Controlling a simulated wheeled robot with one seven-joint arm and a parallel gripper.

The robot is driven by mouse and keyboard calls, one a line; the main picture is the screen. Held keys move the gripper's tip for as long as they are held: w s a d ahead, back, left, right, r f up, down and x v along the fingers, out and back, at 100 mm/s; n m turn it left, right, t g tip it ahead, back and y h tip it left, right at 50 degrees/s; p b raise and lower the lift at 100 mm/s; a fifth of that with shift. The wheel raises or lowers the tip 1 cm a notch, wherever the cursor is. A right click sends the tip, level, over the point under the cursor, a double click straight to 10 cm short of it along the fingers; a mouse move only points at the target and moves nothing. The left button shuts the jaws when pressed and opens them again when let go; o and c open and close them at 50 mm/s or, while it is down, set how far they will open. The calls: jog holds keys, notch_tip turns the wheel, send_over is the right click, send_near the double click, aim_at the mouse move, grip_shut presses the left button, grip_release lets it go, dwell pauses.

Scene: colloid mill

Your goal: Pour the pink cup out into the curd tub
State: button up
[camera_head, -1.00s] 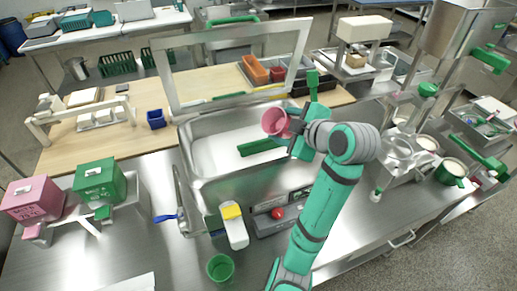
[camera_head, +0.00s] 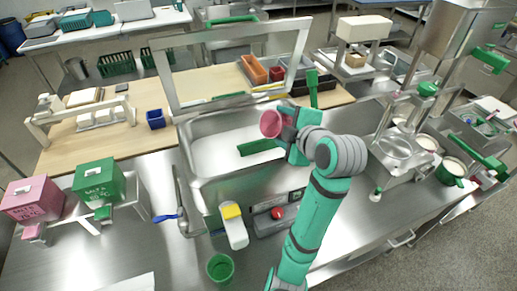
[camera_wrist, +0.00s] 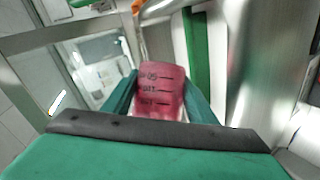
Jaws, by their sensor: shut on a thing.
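The pink cup (camera_head: 270,124) is held over the right part of the open steel tub (camera_head: 190,181), which I take for the curd tub. The cup's round mouth faces left and toward the head camera, so it looks tilted. My gripper (camera_head: 286,129) is shut on the cup from its right side. In the wrist view the pink cup (camera_wrist: 163,88) shows dark measuring marks, with my green gripper fingers (camera_wrist: 162,102) on both sides. The tub's floor looks pale. I see no stream, and the cup's contents cannot be made out.
A green paddle (camera_head: 258,147) lies in the tub. A steel frame (camera_head: 170,75) rises behind it. A green cup (camera_head: 220,267) and a yellow-topped white dispenser (camera_head: 235,228) stand in front. Pink (camera_head: 32,196) and green (camera_head: 98,180) boxes stand at left.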

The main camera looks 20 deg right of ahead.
jog(key=shift+r, duration=0.15)
jog(key=shift+a+r+n+t+h, duration=0.1)
jog(key=shift+r+n+t+h, duration=0.3)
jog(key=shift+n+h, duration=0.15)
jog(key=shift+s+a+f+n, duration=0.25)
jog(key=shift+a+n, duration=0.1)
jog(key=shift+w+a+f+t+h, duration=0.1)
jog(key=shift+a+f+t+h, duration=0.05)
jog(key=shift+a+t+h, duration=0.15)
dwell(0.5)
jog(key=shift+s+d, duration=0.15)
jog(key=shift+s, duration=0.1)
jog(key=shift+w+a+n, duration=0.15)
jog(key=shift+a+n, duration=0.25)
jog(key=shift+a, duration=0.05)
jog(key=shift+d+r+h, duration=0.25)
jog(key=shift+d, duration=0.05)
jog(key=shift+w+r+n, duration=0.1)
jog(key=shift+n, duration=0.3)
jog(key=shift+a+r+n+t+h, duration=0.2)
jog(key=shift+a+n+t+h, duration=0.1)
jog(key=shift+n+t, duration=0.15)
